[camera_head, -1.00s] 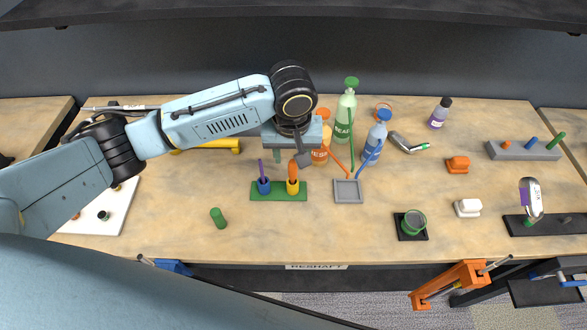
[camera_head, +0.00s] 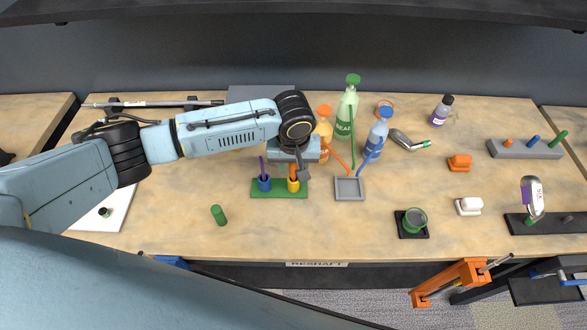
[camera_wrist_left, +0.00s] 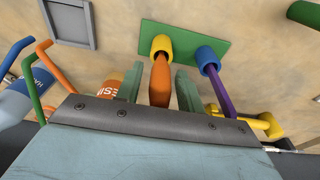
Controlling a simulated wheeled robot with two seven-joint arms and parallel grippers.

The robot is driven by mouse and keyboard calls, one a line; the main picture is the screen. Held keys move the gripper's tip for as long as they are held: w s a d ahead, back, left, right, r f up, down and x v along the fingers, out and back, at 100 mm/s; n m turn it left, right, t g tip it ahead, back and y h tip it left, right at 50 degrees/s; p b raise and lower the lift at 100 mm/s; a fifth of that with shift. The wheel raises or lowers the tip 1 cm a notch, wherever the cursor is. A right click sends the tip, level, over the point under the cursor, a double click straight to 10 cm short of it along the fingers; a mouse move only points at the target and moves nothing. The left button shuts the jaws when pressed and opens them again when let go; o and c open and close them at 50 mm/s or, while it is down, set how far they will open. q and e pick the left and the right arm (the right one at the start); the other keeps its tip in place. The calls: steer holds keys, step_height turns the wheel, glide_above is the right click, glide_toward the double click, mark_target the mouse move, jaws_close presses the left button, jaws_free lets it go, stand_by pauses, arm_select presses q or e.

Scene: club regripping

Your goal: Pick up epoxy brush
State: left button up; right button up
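Two brushes stand in small cups on a green base (camera_head: 279,194). One has an orange handle (camera_head: 293,171) in a yellow cup (camera_head: 293,186); the other has a purple handle (camera_head: 262,167) in a blue cup (camera_head: 264,184). Which is the epoxy brush cannot be read. My left gripper (camera_head: 292,163) is over the orange handle. In the left wrist view its two greenish fingers (camera_wrist_left: 159,88) are open, one on each side of the orange handle (camera_wrist_left: 160,82), with small gaps. The purple handle (camera_wrist_left: 219,90) is outside the fingers. My right gripper is not in view.
A green bottle (camera_head: 346,117), a blue bottle (camera_head: 377,136) and an orange bottle (camera_head: 324,128) stand right of the gripper. A grey tray (camera_head: 349,189) lies right of the base. A green cylinder (camera_head: 218,215) lies in front. The front-middle tabletop is mostly clear.

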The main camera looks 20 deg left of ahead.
arm_select(q)
steer(key=c, duration=0.7)
jaws_close()
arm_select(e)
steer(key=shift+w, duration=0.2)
